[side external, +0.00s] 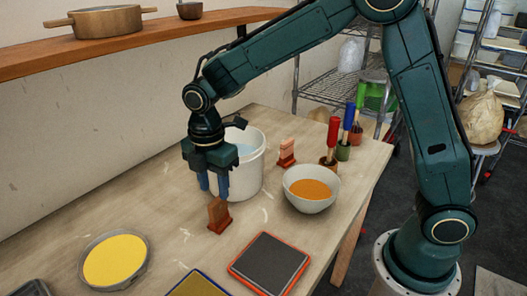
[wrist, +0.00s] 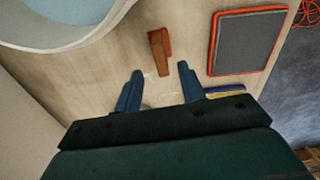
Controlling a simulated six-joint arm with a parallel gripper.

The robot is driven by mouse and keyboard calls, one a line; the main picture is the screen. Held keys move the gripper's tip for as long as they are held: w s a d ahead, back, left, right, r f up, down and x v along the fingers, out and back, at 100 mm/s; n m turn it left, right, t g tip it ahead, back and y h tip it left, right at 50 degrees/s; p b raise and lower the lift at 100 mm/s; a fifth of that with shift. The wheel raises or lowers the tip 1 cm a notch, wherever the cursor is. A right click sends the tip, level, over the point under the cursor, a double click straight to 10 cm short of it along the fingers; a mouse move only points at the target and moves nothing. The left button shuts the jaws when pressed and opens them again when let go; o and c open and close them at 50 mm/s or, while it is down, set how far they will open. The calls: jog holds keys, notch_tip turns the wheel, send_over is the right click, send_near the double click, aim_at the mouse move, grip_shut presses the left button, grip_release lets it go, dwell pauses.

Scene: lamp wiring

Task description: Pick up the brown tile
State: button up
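The brown tile (side external: 218,213) stands upright on the wooden table in front of the white bucket, with a wider foot at its base. In the wrist view the brown tile (wrist: 159,52) lies just ahead of the fingertips, near the middle between their lines. My gripper (side external: 214,191) points down close above the tile in the side view, its two blue fingers apart with nothing between them. In the wrist view my gripper (wrist: 160,68) is also open and empty. I cannot tell whether the fingertips touch the tile.
The white bucket (side external: 243,178) stands close behind my gripper. A bowl of orange glaze (side external: 311,189), a pinkish tile (side external: 287,153) and brushes in pots (side external: 333,140) stand to the right. A red-edged dark pad (side external: 269,263) and a yellow dish (side external: 115,261) lie in front.

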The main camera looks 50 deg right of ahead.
aim_at(217, 200)
jog(key=shift+f, duration=1.1)
jog(key=shift+f, duration=0.1)
jog(key=shift+d+f, duration=0.15)
jog(key=shift+f, duration=2.35)
jog(key=shift+c, duration=0.2)
grip_shut()
